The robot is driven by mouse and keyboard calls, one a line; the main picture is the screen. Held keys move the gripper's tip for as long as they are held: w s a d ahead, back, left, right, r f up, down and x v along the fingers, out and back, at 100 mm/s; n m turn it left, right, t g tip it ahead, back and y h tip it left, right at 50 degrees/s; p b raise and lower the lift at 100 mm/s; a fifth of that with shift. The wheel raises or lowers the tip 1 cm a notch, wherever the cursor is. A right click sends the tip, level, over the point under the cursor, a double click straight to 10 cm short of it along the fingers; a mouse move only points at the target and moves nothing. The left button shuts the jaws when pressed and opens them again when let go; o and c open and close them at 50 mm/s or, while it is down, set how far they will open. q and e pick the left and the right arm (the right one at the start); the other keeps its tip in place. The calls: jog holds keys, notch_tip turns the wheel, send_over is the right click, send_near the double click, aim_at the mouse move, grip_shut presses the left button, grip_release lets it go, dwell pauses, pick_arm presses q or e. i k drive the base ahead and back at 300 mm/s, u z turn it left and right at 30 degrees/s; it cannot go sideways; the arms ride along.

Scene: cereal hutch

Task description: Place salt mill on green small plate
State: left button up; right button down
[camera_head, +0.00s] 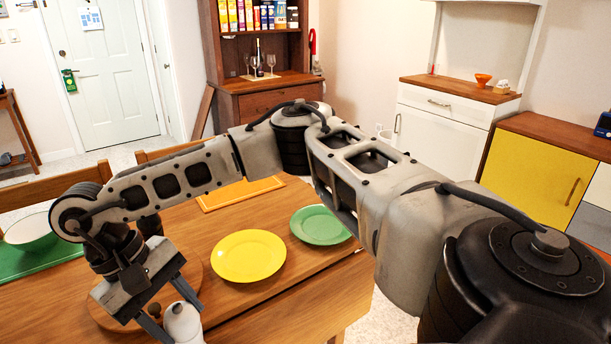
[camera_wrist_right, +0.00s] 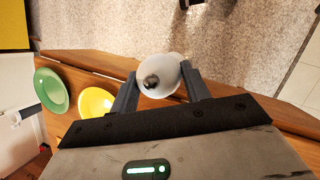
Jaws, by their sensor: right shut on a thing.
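The white salt mill (camera_head: 183,324) shows at the lower edge of the head view. In the right wrist view its white top with a dark knob (camera_wrist_right: 160,80) sits between the fingers. My right gripper (camera_head: 172,318) is shut on it at the board's near-right edge; in the wrist view its fingers (camera_wrist_right: 160,90) flank the mill. The mill's lower part is hidden. The green small plate (camera_head: 320,225) lies empty on the table, right of the mill and farther back; it also shows in the wrist view (camera_wrist_right: 51,90). My left gripper is not in view.
A yellow plate (camera_head: 248,256) lies between the mill and the green plate. A round wooden board (camera_head: 105,317) is under my right wrist, with a dark mill (camera_head: 150,223) behind. An orange mat (camera_head: 240,194) lies behind.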

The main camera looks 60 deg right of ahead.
aim_at(323, 227)
jog(key=u, duration=1.75)
jog(key=k, duration=1.35)
jog(key=z, duration=2)
jog(key=i, duration=0.45)
